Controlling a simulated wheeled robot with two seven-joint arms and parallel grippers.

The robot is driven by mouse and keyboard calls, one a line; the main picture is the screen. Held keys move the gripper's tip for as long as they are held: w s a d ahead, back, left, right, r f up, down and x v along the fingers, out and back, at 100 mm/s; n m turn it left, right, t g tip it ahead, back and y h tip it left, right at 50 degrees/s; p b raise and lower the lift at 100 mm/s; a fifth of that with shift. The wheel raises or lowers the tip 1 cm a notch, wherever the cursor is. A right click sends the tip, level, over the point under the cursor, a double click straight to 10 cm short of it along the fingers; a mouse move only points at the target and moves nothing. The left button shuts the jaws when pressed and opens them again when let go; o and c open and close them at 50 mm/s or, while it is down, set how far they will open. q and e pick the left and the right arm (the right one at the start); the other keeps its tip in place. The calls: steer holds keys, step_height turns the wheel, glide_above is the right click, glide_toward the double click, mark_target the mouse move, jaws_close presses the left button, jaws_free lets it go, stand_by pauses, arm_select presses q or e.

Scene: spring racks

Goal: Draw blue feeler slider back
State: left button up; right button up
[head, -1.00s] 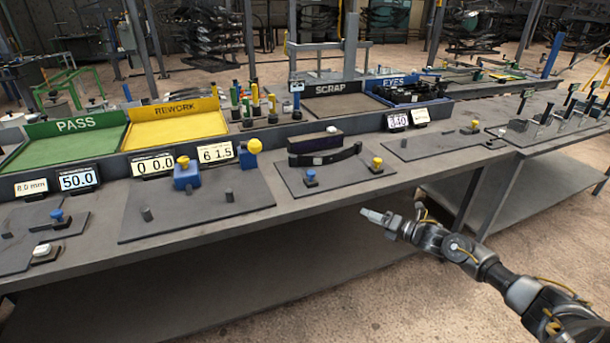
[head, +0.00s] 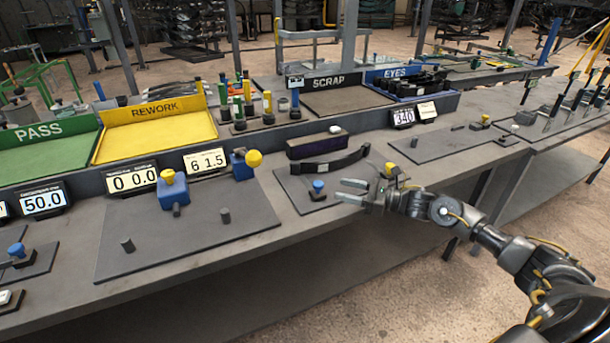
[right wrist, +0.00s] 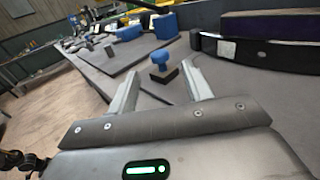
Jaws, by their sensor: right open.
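The blue feeler slider (head: 318,186) is a small blue knob on a dark block, on the plate with the curved black leaf spring (head: 330,164). My right gripper (head: 345,191) is open and empty over that plate, just right of the blue knob, with its fingers pointing at it. In the right wrist view the blue knob (right wrist: 160,58) stands upright ahead, between the lines of the two open fingers and apart from them. My left gripper is not in view.
A yellow knob (head: 391,168) sits at the plate's right, close behind my right gripper. A dark box (head: 318,145) stands behind the spring. The left plate (head: 190,235) carries blue blocks with yellow knobs and short pegs. Green PASS and yellow REWORK trays stand behind.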

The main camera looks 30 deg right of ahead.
mark_target(317, 183)
steer(key=shift+w, duration=0.1)
steer(key=shift+w+a+r+p, duration=0.35)
steer(key=shift+w+a+p, duration=0.1)
steer(key=shift+a, duration=0.25)
steer(key=p+x, duration=0.1)
steer(key=x, duration=0.6)
steer(key=shift+w+f+p, duration=0.2)
steer(key=shift+p, duration=0.2)
steer(key=shift+w+a, duration=0.25)
steer(key=shift+a, duration=0.05)
steer(key=shift+w+a+f, duration=0.15)
steer(key=shift+w+a, duration=0.05)
steer(key=shift+w, duration=0.05)
steer(key=shift+c, duration=0.4)
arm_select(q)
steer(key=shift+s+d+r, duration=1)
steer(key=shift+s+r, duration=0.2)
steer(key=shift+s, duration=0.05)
arm_select(e)
jaws_close()
